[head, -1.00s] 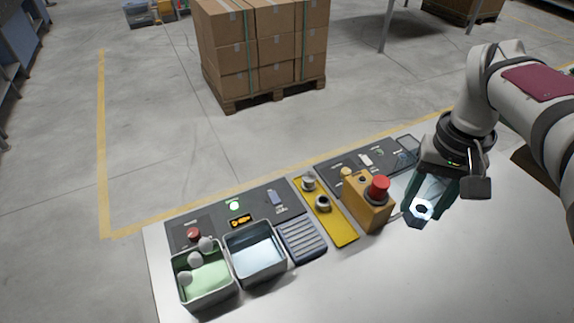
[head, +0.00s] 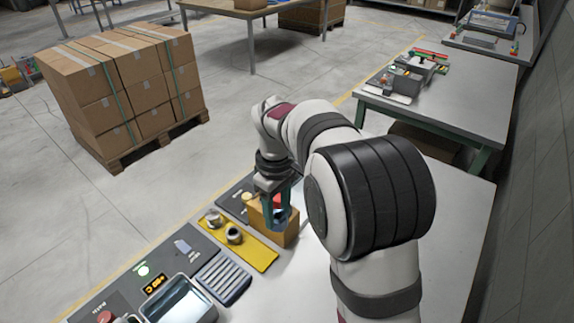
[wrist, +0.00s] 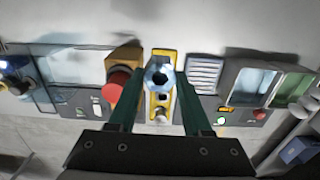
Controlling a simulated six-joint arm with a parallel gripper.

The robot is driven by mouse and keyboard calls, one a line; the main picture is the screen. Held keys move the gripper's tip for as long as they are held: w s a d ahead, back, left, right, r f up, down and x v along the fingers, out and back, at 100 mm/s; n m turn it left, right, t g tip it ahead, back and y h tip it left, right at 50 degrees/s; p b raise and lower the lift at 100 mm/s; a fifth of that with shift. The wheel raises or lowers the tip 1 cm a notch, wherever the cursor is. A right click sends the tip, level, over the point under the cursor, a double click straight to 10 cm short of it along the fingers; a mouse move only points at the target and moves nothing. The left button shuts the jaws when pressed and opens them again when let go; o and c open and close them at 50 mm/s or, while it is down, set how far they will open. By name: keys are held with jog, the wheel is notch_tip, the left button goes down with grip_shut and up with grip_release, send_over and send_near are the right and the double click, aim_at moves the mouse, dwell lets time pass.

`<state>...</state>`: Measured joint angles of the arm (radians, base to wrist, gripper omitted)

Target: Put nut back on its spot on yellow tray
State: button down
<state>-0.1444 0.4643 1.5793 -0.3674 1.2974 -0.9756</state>
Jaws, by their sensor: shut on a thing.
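My gripper (head: 279,222) is shut on a blue-grey hex nut (wrist: 159,78), held between the fingertips in the wrist view. In the head view the nut is mostly hidden by the fingers.
An orange box (head: 289,236) with a red button (wrist: 112,92) stands right beside the tray. A ribbed blue-grey block (head: 224,277) and a grey bin (head: 182,301) lie on the tray's other side. The table's right part is clear.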

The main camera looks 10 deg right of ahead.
jog(key=shift+w+a+f+n, duration=0.5)
jog(key=shift+a+f+n, duration=0.5)
jog(key=shift+f, duration=1.6)
jog(key=shift+w+a+f+n, duration=0.5)
jog(key=shift+a+f+n, duration=0.45)
jog(key=shift+f, duration=1.65)
jog(key=shift+w+a+f+n, duration=0.5)
jog(key=shift+a+f+n, duration=0.5)
jog(key=shift+f, duration=1.6)
jog(key=shift+d+f, duration=0.25)
jog(key=shift+f, duration=0.3)
jog(key=shift+c, duration=1.3)
grip_release()
